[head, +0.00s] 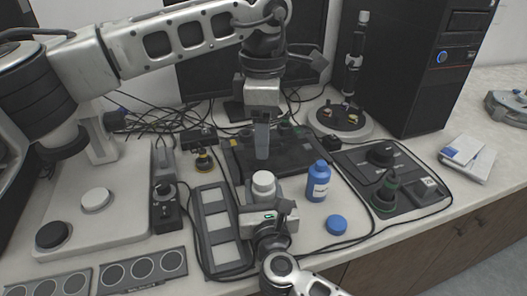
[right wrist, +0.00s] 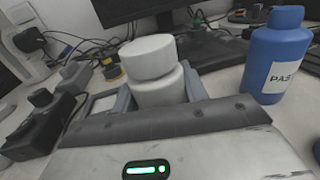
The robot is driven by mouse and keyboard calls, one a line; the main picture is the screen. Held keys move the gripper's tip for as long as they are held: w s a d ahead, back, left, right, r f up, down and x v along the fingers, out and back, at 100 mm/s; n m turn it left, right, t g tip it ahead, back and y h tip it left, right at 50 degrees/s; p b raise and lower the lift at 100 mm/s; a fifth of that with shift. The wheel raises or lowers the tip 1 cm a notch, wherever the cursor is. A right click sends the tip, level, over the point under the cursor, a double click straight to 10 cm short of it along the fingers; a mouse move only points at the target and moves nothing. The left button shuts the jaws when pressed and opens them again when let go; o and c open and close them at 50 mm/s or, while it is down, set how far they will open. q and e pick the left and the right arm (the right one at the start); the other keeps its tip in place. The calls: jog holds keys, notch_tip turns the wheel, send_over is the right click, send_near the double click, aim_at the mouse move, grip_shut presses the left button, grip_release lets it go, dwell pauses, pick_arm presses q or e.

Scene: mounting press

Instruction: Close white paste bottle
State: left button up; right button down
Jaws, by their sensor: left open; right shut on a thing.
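The white paste bottle (head: 263,190) stands upright in the middle of the bench. In the right wrist view its white body (right wrist: 160,91) sits between the fingers, with the white cap (right wrist: 146,57) on top, looking slightly offset; I cannot tell whether it is tight. My right gripper (head: 265,208) is shut on the bottle from the front. My left gripper (head: 262,142) is open and empty, pointing down above and slightly behind the bottle, apart from the cap.
A blue paste bottle (head: 317,181) stands open-looking to the right, with a blue cap (head: 336,224) on the bench. A dark tray with pale squares (head: 216,215) lies left. A control box (head: 385,180) and cables are right.

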pick_arm(q)
jog(key=shift+r, duration=0.9)
pick_arm(e)
jog(key=c, duration=0.7)
grip_release()
jog(key=shift+s, duration=0.1)
